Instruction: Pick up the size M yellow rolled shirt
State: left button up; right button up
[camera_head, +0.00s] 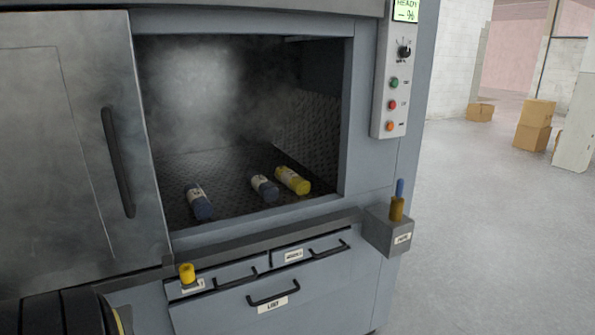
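A yellow rolled shirt (292,181) with a white label band lies on the dark textured floor of the open washer chamber. It is the rightmost of the rolls there, and its size mark is too small to read. A blue-grey roll (265,188) lies close to its left, and another blue roll (199,202) lies farther left. A second yellow roll (187,273) stands upright at the left drawer below the chamber; I see no readable size on it. Neither of my grippers shows.
The washer door (70,150) with its dark handle covers the left side. A ledge (270,233) runs below the opening. A grey box (388,232) with blue and brown rolls juts out at the right. Cardboard boxes (533,127) stand far off; the floor at right is clear.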

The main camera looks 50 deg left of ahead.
aim_at(300, 186)
jog(key=u, duration=0.8)
jog(key=i, duration=1.45)
jog(key=u, duration=1.2)
